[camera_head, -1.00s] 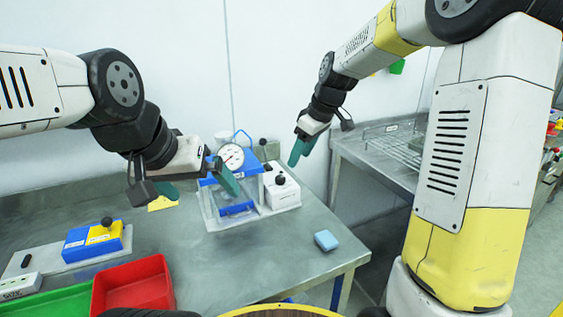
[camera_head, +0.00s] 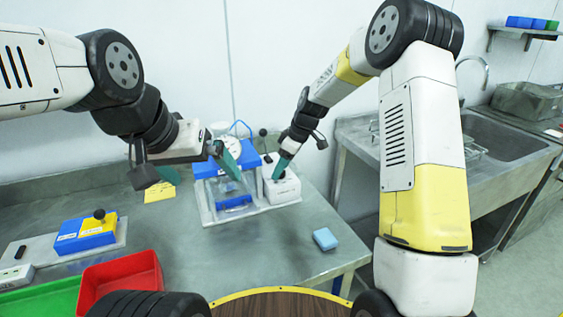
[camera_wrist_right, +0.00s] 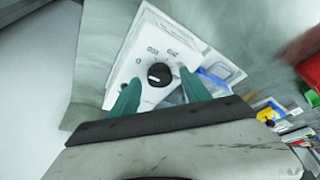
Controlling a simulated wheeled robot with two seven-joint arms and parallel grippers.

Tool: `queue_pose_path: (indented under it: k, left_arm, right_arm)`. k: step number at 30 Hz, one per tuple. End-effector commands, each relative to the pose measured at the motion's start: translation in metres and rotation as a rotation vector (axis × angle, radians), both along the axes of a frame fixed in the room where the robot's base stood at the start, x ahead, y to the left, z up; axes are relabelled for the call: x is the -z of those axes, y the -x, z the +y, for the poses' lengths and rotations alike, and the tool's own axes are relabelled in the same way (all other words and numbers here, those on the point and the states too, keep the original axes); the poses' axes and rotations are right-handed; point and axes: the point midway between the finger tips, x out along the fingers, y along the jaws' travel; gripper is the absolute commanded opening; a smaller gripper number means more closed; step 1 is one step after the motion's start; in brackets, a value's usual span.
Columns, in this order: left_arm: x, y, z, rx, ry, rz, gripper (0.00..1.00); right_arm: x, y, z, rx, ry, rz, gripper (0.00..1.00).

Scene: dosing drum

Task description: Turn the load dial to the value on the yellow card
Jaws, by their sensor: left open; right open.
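The load dial (camera_wrist_right: 159,74) is a black knob on a white box, seen in the right wrist view with 0, 100 and 200 printed around it. Its exact pointer reading is too small to tell. The white box (camera_head: 288,190) also shows in the head view, beside the blue-framed press. My right gripper (camera_wrist_right: 159,82) is open, its green fingers on either side of the knob; I cannot tell if they touch it. The yellow card (camera_head: 160,192) lies on the table at left, its writing unreadable. My left gripper (camera_head: 198,168) is open and empty above the table, in front of the press.
The blue-framed press (camera_head: 232,202) with a round gauge (camera_head: 229,147) stands left of the dial box. A light-blue block (camera_head: 325,239), a red bin (camera_head: 122,275), a green bin (camera_head: 50,301) and a blue-yellow device (camera_head: 86,233) are around. The table's front middle is clear.

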Motion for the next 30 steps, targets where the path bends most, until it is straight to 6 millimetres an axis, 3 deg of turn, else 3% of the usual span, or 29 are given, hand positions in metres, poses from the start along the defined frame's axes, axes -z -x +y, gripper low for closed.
queue_pose_path:
  k: [8, 17, 30]
  left_arm:
    - [0.0, 0.0, 0.0, 0.0, 0.0, 0.0, 1.0]
    - [0.0, 0.0, 0.0, 0.0, 0.0, 0.0, 1.0]
    - [0.0, 0.0, 0.0, 0.0, 0.0, 0.0, 1.0]
  right_arm:
    - [0.0027, -0.0004, 0.0008, 0.001, 0.0, 0.0, 0.55]
    - [0.0024, -0.0004, 0.0006, 0.001, 0.0, 0.0, 0.0]
    - [0.0024, 0.0002, 0.0005, 0.085, 0.001, 0.0, 0.0]
